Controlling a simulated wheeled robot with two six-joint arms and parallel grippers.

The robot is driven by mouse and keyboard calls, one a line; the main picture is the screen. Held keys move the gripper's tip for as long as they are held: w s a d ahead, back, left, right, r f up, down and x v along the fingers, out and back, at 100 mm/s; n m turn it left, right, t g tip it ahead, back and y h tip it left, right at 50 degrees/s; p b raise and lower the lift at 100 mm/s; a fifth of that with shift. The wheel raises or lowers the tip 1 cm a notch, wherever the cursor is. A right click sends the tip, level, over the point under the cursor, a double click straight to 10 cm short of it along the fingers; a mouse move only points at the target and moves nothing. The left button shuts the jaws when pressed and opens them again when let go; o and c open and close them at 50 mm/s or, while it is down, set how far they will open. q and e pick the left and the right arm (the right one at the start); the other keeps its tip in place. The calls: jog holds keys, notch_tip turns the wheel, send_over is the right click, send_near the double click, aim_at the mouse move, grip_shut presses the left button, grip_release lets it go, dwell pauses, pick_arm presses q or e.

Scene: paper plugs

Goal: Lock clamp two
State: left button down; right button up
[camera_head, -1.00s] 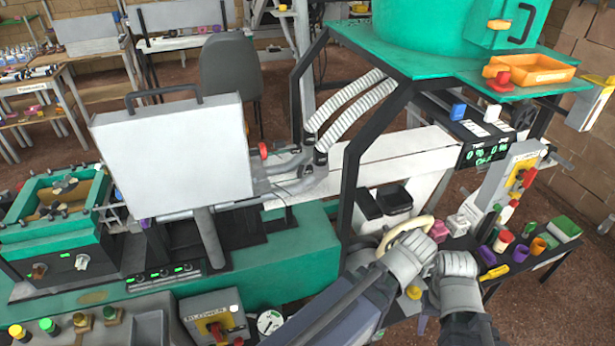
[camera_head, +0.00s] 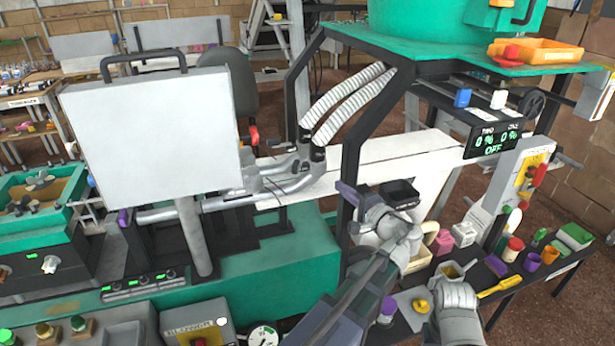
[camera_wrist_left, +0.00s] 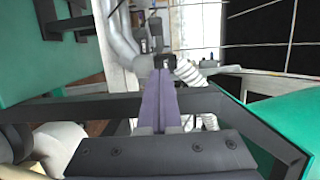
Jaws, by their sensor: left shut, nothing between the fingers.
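A red-handled clamp (camera_head: 254,136) sits by the grey pipes to the right of the white panel. A purple-tipped part (camera_head: 122,217) shows below the panel, at the left end of a pipe. I cannot tell which of these, if either, is clamp two. My left gripper (camera_head: 345,190) is shut and empty, in front of the black frame post and apart from the red-handled clamp. In the left wrist view its purple fingers (camera_wrist_left: 160,98) are together, pointing toward pipes and a white hose. My right gripper (camera_head: 449,271) is low over the dark table; its jaws are unclear.
The white panel (camera_head: 150,125) blocks the view behind it. The black frame post (camera_head: 351,170) and ribbed white hoses (camera_head: 345,108) stand near my left gripper. The dark table (camera_head: 520,285) at right holds cups and small items. A green mould box (camera_head: 40,198) is at far left.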

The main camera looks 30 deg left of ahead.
pick_arm(q)
jog(key=shift+r, duration=0.1)
send_near(299, 164)
jog(key=w+d+x, duration=0.1)
jog(key=x, duration=0.4)
jog(key=shift+a, duration=0.95)
